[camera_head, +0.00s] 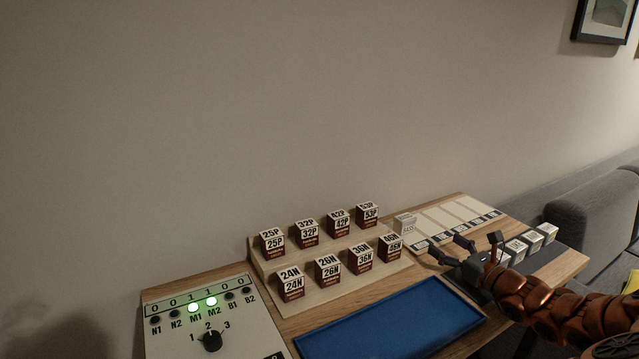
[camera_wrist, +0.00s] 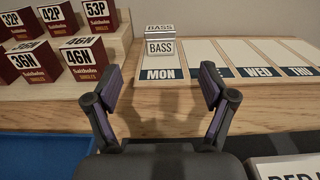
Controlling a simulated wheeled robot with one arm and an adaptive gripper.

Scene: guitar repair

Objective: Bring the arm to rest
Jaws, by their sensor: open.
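My gripper (camera_head: 474,240) is over the right part of the wooden table (camera_head: 215,275). It is open, with nothing between its fingers. In the wrist view its two dark fingers (camera_wrist: 160,92) spread apart in front of a small white block marked BASS (camera_wrist: 160,46). That block stands on the MON space of the day board (camera_wrist: 225,60), beyond the fingertips and apart from them. In the head view the BASS block (camera_head: 405,224) is just left of my gripper. My orange arm comes in from the lower right.
A stepped rack (camera_head: 330,280) holds several labelled boxes left of my gripper. A blue tray (camera_head: 390,325) lies in front, and a switch panel (camera_head: 212,318) is at the left. Several white blocks (camera_head: 532,240) stand on a dark strip near my gripper. A grey sofa (camera_head: 590,225) is at the right.

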